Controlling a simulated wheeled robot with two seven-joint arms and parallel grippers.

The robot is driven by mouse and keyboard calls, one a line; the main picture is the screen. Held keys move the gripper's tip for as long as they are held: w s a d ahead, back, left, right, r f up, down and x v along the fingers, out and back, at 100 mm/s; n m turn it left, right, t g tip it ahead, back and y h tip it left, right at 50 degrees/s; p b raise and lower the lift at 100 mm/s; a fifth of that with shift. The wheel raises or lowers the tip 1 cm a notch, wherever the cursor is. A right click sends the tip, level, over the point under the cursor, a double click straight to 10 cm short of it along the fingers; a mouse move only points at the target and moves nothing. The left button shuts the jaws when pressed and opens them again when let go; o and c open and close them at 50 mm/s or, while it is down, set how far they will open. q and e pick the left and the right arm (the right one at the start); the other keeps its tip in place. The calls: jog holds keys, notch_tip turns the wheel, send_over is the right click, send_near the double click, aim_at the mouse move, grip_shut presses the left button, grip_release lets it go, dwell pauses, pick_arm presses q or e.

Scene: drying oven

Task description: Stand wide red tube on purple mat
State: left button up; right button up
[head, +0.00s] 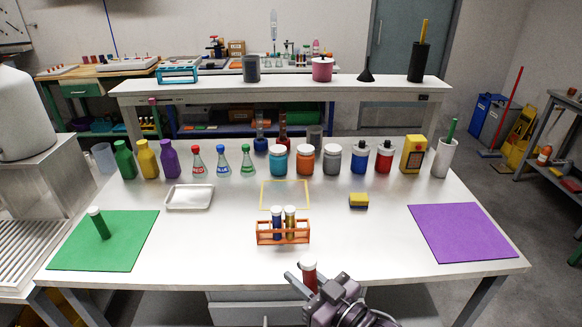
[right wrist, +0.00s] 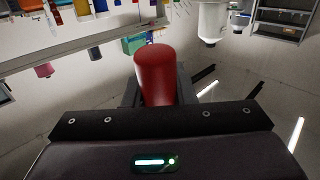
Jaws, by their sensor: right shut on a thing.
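My right gripper (head: 309,284) is at the table's front edge, right of centre, shut on a wide red tube (head: 309,274). In the right wrist view the red tube (right wrist: 155,75) stands out between the fingers, which are mostly hidden behind it and the gripper body. In the head view the tube looks about upright, its lower part hidden by the gripper. The purple mat (head: 460,232) lies flat and bare at the table's right side, well to the right of the gripper. My left gripper is not in view.
An orange rack (head: 283,238) holding blue and yellow tubes stands just behind the gripper. A green mat (head: 130,250) at left bears a green tube (head: 99,223). Bottles and jars line the back. The table between gripper and purple mat is clear.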

jog(key=s+d+r+m+t+h, duration=0.1)
jog(key=d+r+m+t+h, duration=0.2)
jog(key=d+m+h, duration=0.5)
jog(key=d+t+h, duration=0.1)
jog(key=d+h, duration=0.2)
jog(key=d, duration=0.4)
jog(key=shift+s+d+h, duration=0.15)
jog(key=shift+d+h, duration=0.1)
jog(key=shift+h, duration=0.15)
